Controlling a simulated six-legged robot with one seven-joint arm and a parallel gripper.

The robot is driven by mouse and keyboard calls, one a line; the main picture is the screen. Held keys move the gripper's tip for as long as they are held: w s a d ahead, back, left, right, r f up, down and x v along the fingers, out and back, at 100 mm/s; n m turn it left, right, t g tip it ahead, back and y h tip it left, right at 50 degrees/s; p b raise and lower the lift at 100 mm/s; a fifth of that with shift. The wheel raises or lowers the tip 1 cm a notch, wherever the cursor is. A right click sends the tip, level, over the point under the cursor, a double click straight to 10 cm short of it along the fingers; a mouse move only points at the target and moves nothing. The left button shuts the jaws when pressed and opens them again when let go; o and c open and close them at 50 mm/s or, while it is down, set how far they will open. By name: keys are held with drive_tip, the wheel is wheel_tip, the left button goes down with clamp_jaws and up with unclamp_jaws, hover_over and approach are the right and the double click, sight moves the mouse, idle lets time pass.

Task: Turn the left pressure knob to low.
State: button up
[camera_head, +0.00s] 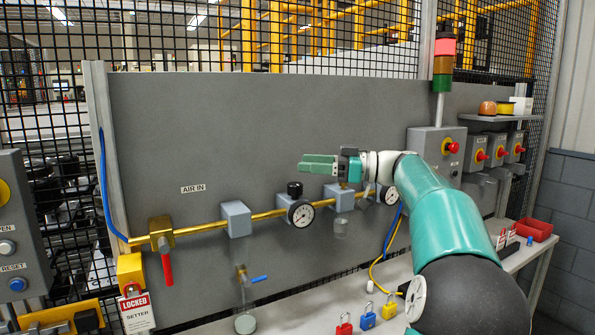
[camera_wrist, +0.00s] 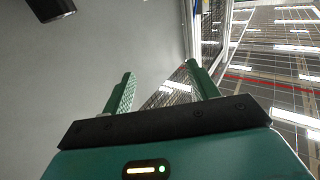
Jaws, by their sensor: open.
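The left pressure knob (camera_head: 294,188) is a black cap on a regulator on the brass pipe, above a round white gauge (camera_head: 301,214). My gripper (camera_head: 304,164) is above the knob in the picture, with its green fingers pointing left, apart from it. In the wrist view, the two fingers of my gripper (camera_wrist: 160,73) are spread with nothing between them. A second gauge (camera_head: 391,197) sits further right; my gripper and arm hide much of the area above it. A dark object (camera_wrist: 50,8) at the wrist view's top left is cut off; I cannot tell what it is.
The brass pipe (camera_head: 264,216) runs along the grey panel (camera_head: 190,120), with a red-handled valve (camera_head: 166,262) at left. A blue-handled tap (camera_head: 258,279) hangs below. Padlocks (camera_head: 368,317) stand on the white bench. An emergency-stop box (camera_head: 432,146) is at right.

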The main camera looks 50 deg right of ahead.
sight(294, 183)
drive_tip(key=s+d+f+m+t+h, duration=0.3)
drive_tip(key=d+f+m+h, duration=0.2)
drive_tip(key=d+f+h, duration=0.3)
drive_tip(key=shift+y, duration=0.3)
drive_tip(key=w+a, duration=0.1)
drive_tip(key=w, duration=0.3)
drive_tip(key=w+a, duration=0.1)
drive_tip(key=w, duration=0.4)
drive_tip(key=w+a, duration=0.1)
drive_tip(key=w, duration=0.4)
drive_tip(key=shift+f, duration=0.25)
drive_tip(key=shift+s, duration=0.1)
drive_tip(key=c, duration=1)
